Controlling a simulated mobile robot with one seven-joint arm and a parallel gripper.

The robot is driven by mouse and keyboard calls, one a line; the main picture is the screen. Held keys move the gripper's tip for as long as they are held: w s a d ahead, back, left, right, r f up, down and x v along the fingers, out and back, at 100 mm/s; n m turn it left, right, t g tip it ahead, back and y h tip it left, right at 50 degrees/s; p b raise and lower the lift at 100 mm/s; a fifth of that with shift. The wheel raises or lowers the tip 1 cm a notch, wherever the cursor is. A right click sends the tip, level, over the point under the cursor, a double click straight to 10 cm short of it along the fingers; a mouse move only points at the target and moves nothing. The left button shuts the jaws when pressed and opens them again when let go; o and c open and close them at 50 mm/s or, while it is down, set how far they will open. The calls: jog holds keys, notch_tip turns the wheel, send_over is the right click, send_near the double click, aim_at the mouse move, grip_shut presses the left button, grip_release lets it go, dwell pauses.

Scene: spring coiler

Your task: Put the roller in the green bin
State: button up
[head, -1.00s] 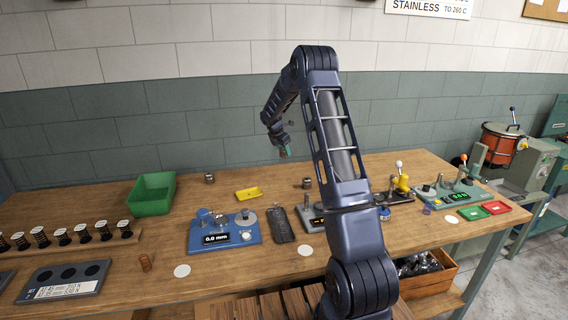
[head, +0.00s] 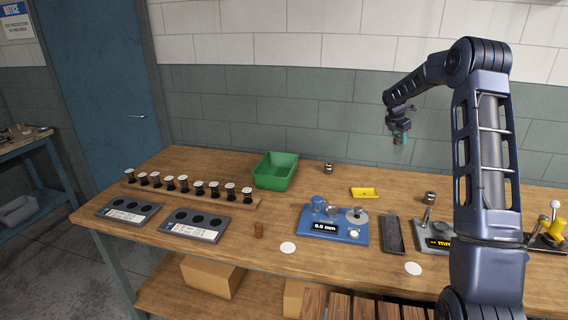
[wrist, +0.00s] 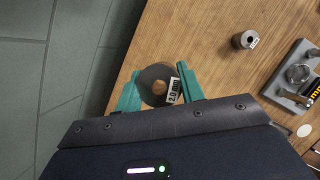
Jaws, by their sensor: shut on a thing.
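My gripper (head: 399,138) is raised above the back of the bench, to the right of the green bin. In the wrist view its teal fingers (wrist: 158,94) are shut on the roller (wrist: 149,76), a dark grey ring with a centre hole and a white label that seems to read 2.0 mm. In the head view the roller is too small to make out clearly. The green bin (head: 276,172) stands upright at the back of the bench, apart from my gripper; its visible inside looks empty. The bin is not in the wrist view.
Two small metal rollers stand on the bench, one beside the bin (head: 328,168), one farther right (head: 430,197). A wooden rack (head: 170,196) of several spools is left of the bin.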

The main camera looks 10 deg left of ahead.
jog(key=s+a+n+t+y, duration=0.1)
jog(key=a+n+y, duration=0.45)
jog(key=a, duration=2.45)
jog(key=s+a+n, duration=0.5)
jog(key=a, duration=0.8)
jog(key=s+a+n, duration=0.5)
jog(key=a, duration=0.7)
send_near(277, 171)
jog(key=shift+m+t, duration=0.3)
jog(key=shift+m, duration=0.05)
jog(key=s+f, duration=0.1)
jog(key=f, duration=0.2)
jog(key=s+f, duration=0.1)
jog(key=f, duration=0.1)
jog(key=shift+s+f, duration=0.3)
jog(key=shift+f, duration=0.1)
jog(key=o, duration=1.3)
jog(key=shift+c, duration=0.2)
